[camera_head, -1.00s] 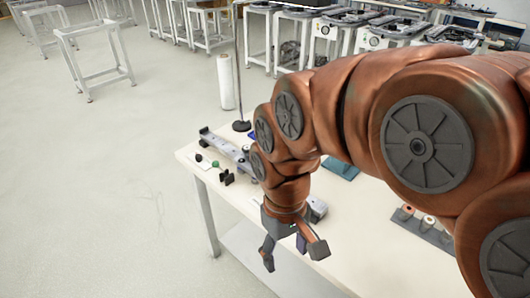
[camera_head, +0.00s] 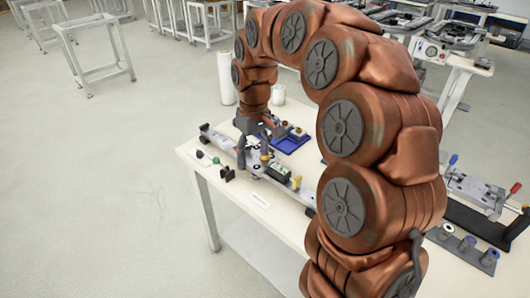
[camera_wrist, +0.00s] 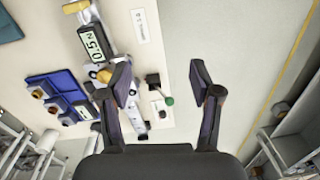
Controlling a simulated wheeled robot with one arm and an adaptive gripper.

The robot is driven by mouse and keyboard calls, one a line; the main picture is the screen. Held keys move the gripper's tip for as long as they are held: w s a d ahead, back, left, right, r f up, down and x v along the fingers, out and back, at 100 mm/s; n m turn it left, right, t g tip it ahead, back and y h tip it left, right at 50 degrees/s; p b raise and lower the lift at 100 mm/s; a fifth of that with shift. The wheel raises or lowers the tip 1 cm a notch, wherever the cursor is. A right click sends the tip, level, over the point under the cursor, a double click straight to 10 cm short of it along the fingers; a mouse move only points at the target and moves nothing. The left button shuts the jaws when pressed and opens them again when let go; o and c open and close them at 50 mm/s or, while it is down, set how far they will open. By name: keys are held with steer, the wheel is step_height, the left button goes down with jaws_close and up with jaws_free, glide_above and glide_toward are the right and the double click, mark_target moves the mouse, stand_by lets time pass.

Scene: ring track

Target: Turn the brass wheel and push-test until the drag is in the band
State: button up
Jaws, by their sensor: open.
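A grey rail fixture (camera_head: 222,143) runs along the bench top. A box with a digital display (camera_head: 278,172) sits on it; in the wrist view the display (camera_wrist: 95,43) seems to read 0.5 with a small N. A brass-coloured part (camera_wrist: 102,75), which may be the wheel, sits at the display's lower end, close to the left finger. My gripper (camera_head: 254,153) is open over the rail.
A blue tray (camera_wrist: 40,80) holding round parts lies beside the rail. A green knob (camera_wrist: 169,101) and small black blocks (camera_wrist: 153,80) lie on the other side. A white label (camera_head: 259,200) is near the front edge. A white cylinder (camera_head: 226,78) stands behind the bench.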

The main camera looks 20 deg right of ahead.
glide_toward(265, 159)
steer(key=shift+w+a+h+p, duration=0.1)
steer(key=shift+a+h+p, duration=0.2)
steer(key=shift+a, duration=0.1)
steer(key=shift+w+d+f+m, duration=0.3)
steer(key=shift+d+f, duration=0.05)
steer(key=shift+d, duration=0.05)
steer(key=shift+d+f+p, duration=0.1)
steer(key=shift+f+p, duration=1.1)
steer(key=shift+f, duration=2.7)
steer(key=shift+c, duration=0.3)
steer(key=c, duration=1.1)
